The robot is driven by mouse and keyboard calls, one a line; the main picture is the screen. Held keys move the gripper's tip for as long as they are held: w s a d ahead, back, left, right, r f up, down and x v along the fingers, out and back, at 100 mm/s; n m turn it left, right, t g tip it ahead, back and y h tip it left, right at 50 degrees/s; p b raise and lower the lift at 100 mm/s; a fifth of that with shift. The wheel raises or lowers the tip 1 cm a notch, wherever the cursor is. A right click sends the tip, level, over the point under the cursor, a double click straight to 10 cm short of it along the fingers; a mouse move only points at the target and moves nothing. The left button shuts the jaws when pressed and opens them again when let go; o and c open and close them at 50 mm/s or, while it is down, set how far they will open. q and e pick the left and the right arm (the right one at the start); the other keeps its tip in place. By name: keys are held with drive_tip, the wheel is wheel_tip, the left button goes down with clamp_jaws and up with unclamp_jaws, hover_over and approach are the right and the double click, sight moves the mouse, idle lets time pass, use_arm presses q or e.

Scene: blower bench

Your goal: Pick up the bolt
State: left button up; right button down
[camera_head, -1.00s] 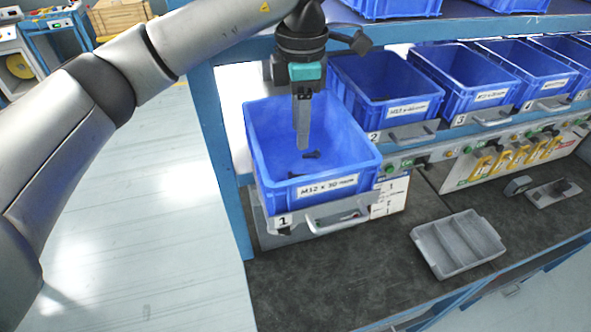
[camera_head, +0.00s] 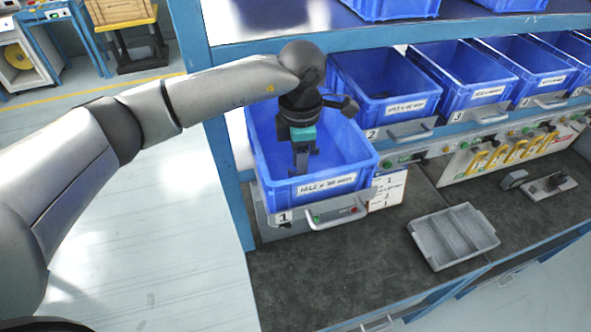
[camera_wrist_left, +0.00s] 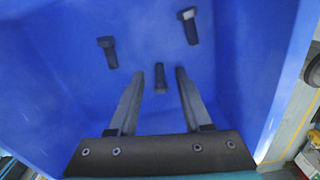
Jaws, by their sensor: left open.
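Several dark bolts lie on the floor of the blue bin labelled 1 (camera_head: 262,125). In the left wrist view one bolt (camera_wrist_left: 160,77) lies between the tips of my left gripper (camera_wrist_left: 160,80), which is open with a finger on either side. A second bolt (camera_wrist_left: 108,52) lies to the left and a third (camera_wrist_left: 188,26) to the upper right. In the head view my left gripper (camera_head: 301,165) points down inside the bin. It hides the bolts there. I cannot tell whether the fingertips touch the bin floor. My right gripper is not in view.
More blue bins, such as bin 2 (camera_head: 403,108), stand in a row to the right. A grey compartment tray (camera_head: 437,240) sits on the dark bench top (camera_head: 330,275). A shelf (camera_head: 300,40) runs above the bins. The bench between bin 1 and the tray is clear.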

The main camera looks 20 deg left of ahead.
use_arm(q)
clamp_jaws()
drive_tip(key=shift+r, duration=0.15)
idle(0.6)
